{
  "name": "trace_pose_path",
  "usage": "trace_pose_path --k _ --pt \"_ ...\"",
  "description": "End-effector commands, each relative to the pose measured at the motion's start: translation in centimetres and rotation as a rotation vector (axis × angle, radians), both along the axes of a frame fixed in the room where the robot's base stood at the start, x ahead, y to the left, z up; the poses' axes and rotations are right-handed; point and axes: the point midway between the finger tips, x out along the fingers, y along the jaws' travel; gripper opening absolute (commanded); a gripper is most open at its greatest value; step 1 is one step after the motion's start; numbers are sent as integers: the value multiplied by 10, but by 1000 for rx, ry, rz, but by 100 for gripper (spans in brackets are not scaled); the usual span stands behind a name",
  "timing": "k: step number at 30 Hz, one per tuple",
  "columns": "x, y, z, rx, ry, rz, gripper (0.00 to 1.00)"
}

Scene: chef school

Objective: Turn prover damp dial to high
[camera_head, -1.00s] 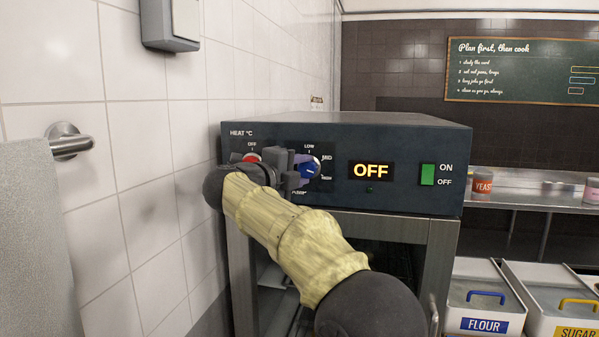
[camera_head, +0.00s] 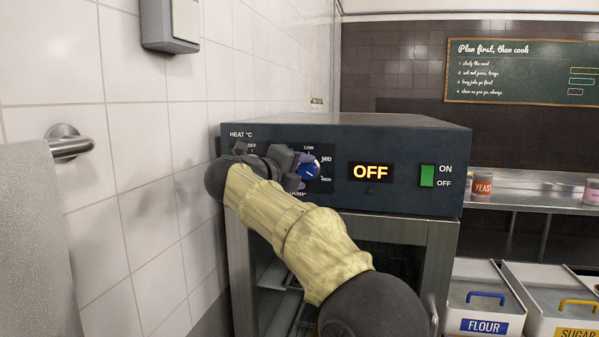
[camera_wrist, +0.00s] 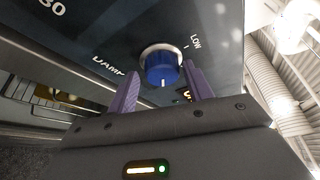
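The damp dial (camera_head: 309,168) is a blue knob on the prover's dark front panel (camera_head: 400,190), with LOW, MID and HIGH marks around it. It also shows in the wrist view (camera_wrist: 163,68), where its white pointer mark is toward the bottom. In the head view the pointer seems to face right and slightly down; the exact mark is hard to tell. My gripper (camera_head: 297,171) is just left of the dial. In the wrist view its purple fingers (camera_wrist: 160,82) stand open on either side of the dial, with visible gaps. The heat dial is hidden behind my gripper.
An orange OFF display (camera_head: 371,171) and a green power switch (camera_head: 427,175) sit right of the dial. A tiled wall (camera_head: 140,130) with a towel rail (camera_head: 68,143) is close on the left. Flour (camera_head: 485,298) and sugar bins stand at lower right.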

Motion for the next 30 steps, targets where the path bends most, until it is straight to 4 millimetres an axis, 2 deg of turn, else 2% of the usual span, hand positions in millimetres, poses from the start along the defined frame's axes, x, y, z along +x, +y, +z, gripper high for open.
trace_pose_path --k 10,14,20,30 --pt "-1 1 2 -1 -4 2 59" --pt "-7 6 3 -1 -4 4 59" --pt "-32 24 5 -1 -5 7 59" --pt "-88 62 14 -1 -6 5 59"
